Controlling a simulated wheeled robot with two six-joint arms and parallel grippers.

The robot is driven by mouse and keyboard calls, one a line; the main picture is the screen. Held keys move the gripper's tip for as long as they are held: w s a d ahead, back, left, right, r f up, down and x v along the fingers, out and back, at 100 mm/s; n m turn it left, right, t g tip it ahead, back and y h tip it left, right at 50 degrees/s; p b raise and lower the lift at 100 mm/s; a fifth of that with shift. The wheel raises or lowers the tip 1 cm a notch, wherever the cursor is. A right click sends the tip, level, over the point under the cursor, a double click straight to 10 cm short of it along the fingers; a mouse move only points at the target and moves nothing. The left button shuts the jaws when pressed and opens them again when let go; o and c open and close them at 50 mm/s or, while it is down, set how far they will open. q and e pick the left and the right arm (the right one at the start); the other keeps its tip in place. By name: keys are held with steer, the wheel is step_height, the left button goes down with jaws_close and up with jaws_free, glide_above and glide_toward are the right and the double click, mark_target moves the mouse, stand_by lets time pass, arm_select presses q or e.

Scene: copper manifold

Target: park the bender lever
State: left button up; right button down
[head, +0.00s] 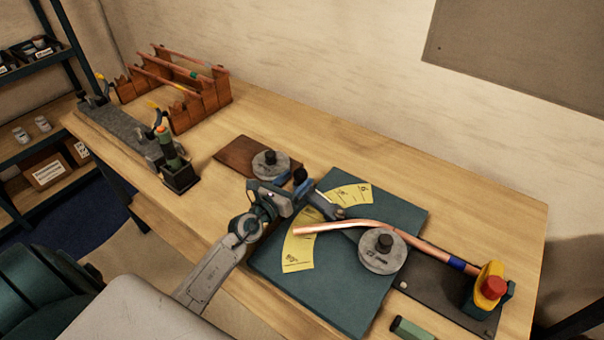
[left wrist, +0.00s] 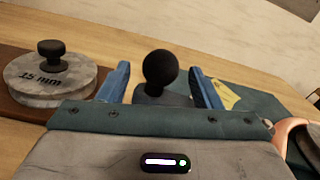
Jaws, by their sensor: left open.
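The bender stands on a teal plate (head: 330,290) with yellow angle scales (head: 299,250) and a round grey former (head: 382,252). A copper tube (head: 400,236) runs past the former, bent, its free end over the scale. The lever's black ball knob (head: 300,176) shows at my left gripper (head: 305,190). In the left wrist view the knob (left wrist: 160,70) stands between the two blue fingers of my left gripper (left wrist: 160,88), with gaps on both sides; the gripper is open. Much of the lever is hidden behind my gripper. My right gripper is not in view.
A grey 15 mm former (left wrist: 50,75) sits on a brown board (head: 231,153) beside my gripper. A red-and-yellow clamp (head: 490,287) holds the tube's right end. A wooden rack (head: 205,105) with tubes and a grey fixture (head: 120,130) stand at the left. The back-right bench is clear.

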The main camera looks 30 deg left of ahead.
arm_select(q)
steer(key=shift+w+d, duration=0.15)
steer(key=shift+w, duration=0.65)
steer(key=shift+w+r, duration=0.15)
steer(key=shift+w, duration=0.4)
steer(key=shift+w+d, duration=0.1)
steer(key=shift+w, duration=0.1)
